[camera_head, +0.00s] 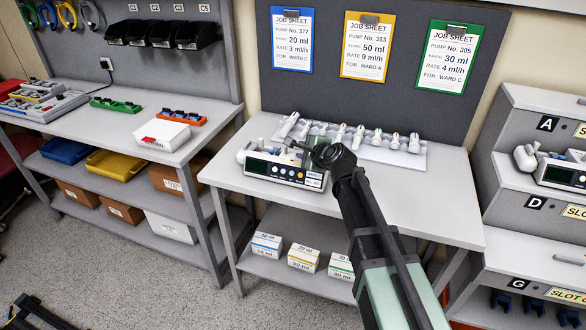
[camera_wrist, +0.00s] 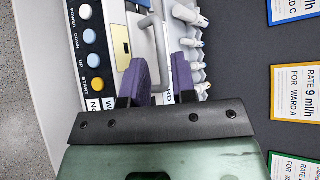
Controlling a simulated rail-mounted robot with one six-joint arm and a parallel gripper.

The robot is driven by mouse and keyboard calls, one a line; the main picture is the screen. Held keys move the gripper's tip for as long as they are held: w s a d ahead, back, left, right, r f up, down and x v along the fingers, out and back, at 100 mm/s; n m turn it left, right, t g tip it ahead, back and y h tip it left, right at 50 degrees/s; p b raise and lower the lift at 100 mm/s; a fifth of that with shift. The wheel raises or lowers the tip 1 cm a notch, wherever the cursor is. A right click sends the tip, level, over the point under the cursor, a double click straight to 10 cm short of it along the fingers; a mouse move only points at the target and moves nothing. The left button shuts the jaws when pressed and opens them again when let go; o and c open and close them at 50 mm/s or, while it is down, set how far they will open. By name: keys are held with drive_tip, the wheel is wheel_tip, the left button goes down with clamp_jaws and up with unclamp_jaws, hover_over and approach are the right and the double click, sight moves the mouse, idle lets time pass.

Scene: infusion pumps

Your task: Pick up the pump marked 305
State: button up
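A white infusion pump (camera_head: 285,170) with a dark display and a row of coloured buttons lies on the middle workbench. Its number label is too small in the head view and mostly hidden in the wrist view, so I cannot read it. My gripper (camera_head: 318,150) is at the pump's right end. In the wrist view, my gripper's two purple fingers (camera_wrist: 160,82) stand apart, one on each side of the pump's grey handle (camera_wrist: 157,40). I see no clear grip on the handle. The pump's button panel (camera_wrist: 90,45) shows at the left.
A rack of syringes (camera_head: 400,150) stands just behind the pump. Job sheets hang above, including a green one for pump 305 (camera_head: 448,56). Another pump (camera_head: 562,172) sits on the right shelf. Bench room (camera_head: 430,205) is clear at the right front.

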sight(295, 148)
drive_tip(key=b+x, duration=0.2)
drive_tip(key=x, duration=0.3)
drive_tip(key=shift+w+f, duration=0.1)
drive_tip(key=shift+f, duration=0.05)
clamp_jaws()
idle(1.2)
